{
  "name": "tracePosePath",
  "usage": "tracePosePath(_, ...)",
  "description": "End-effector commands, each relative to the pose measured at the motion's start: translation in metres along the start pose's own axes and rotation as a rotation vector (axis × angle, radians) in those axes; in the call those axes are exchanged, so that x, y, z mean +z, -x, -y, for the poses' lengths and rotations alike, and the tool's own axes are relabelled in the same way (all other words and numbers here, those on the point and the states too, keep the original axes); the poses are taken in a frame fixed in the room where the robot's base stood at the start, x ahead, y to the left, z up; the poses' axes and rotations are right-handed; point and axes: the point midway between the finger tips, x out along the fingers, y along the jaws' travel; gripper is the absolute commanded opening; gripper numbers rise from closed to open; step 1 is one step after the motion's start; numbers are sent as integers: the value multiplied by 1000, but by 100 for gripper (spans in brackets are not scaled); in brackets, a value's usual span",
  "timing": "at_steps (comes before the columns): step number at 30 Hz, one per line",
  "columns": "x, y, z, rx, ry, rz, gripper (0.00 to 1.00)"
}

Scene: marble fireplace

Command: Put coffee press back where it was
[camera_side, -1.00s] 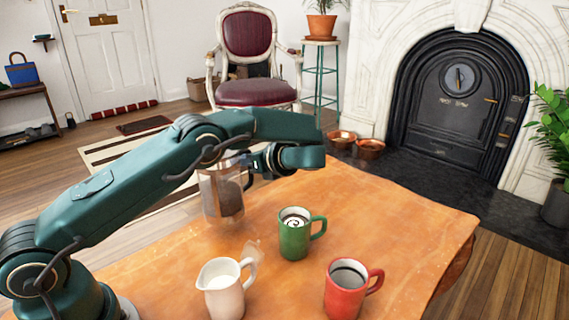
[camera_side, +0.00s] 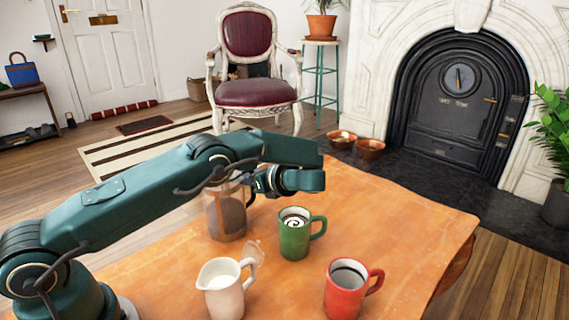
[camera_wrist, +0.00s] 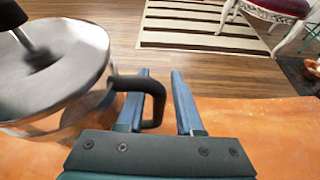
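The coffee press (camera_side: 227,215), a glass body with dark contents, stands upright on the wooden table, left of the green mug. My arm partly hides its top in the side view. In the wrist view its metal lid (camera_wrist: 55,65) and black handle (camera_wrist: 157,100) are on the left. My gripper (camera_side: 262,182) is beside the press at handle height. In the wrist view my gripper (camera_wrist: 163,85) has its fingers apart, with the handle between them, close to the left finger. A gap shows between the handle and the right finger.
A green mug (camera_side: 293,240) stands just right of the press. A white pitcher (camera_side: 222,292) and a red mug (camera_side: 346,297) are nearer the front of the table (camera_side: 400,225). The table's right and far right parts are clear.

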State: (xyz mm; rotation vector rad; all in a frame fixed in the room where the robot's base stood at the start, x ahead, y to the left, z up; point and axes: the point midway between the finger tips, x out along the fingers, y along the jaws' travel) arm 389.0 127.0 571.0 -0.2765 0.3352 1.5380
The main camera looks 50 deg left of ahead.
Motion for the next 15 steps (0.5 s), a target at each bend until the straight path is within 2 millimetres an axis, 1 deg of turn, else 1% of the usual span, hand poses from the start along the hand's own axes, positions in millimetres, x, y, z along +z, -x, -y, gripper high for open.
tracePosePath(11,3,1,0,0,1,0,46)
tracePosePath(13,4,6,0,-2,1,0,46)
tracePosePath(15,3,17,1,-5,2,1,46)
